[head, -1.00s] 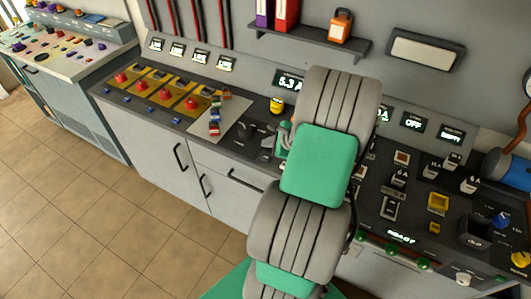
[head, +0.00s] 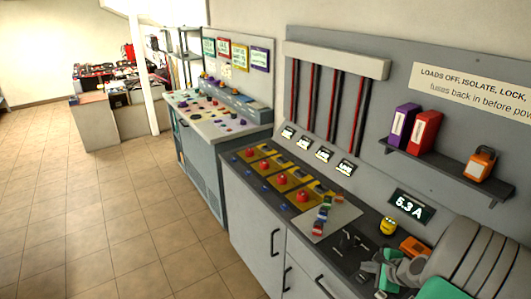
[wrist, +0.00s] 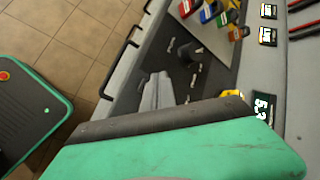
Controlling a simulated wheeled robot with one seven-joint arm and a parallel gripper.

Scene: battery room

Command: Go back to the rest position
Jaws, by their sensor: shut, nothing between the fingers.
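My gripper (wrist: 157,80) shows in the wrist view as narrow grey fingers, shut and empty, over the dark top of the long grey bench. My own green and black wrist housing fills the lower part of that view. In the head view my arm is at the lower right, in front of the bench, and the fingertips are hard to make out there. The dark panel (wrist: 182,60) near the fingers carries small knobs and levers. No space between fingers and panel can be judged.
The bench has red buttons on yellow plates (head: 283,180), coloured fuses (head: 322,215) and a yellow knob (head: 388,226). A shelf (head: 440,172) with binders and an orange padlock-like item hangs above. Another console (head: 210,120) stands farther left. The tiled floor (head: 110,220) at left is clear.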

